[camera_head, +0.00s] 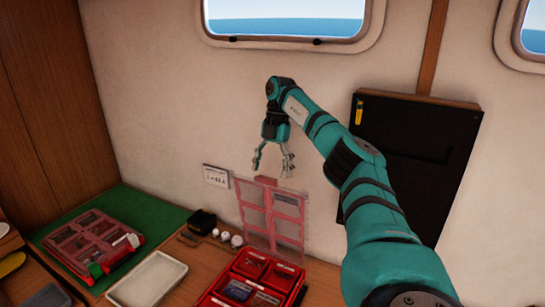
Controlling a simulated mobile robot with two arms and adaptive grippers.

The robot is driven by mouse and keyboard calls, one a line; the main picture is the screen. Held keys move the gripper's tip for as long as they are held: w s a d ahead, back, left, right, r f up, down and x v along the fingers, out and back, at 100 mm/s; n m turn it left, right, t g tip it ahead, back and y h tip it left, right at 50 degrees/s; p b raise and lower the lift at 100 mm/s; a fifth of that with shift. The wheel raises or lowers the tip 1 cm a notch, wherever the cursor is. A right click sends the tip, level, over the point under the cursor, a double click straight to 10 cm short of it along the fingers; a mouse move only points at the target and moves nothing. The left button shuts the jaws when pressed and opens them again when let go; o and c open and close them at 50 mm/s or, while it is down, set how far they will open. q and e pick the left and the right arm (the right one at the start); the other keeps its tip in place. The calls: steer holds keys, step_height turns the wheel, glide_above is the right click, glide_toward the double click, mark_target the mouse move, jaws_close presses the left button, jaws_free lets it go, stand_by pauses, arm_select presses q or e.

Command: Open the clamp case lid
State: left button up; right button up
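A red compartment case (216,298) stands at the bottom middle with small parts in its compartments. Its see-through lid with pink framing (272,222) stands upright at its back, close to the wall. A second red case (88,238) lies at the left with its clear lid down. I cannot tell which of the two is the clamp case. My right gripper (273,170) hangs fingers-down just above the top edge of the raised lid. Its fingers are apart and nothing shows between them. My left gripper is not in view.
A green mat (165,212) lies under the left case. An empty white tray (148,280), a small black box (202,221) and small white round items (226,236) sit between the cases. A black panel (430,165) is on the wall behind my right arm.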

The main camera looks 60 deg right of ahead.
steer(key=v, duration=0.6)
steer(key=shift+a+r, duration=0.15)
steer(key=shift+a, duration=0.05)
stand_by(0.6)
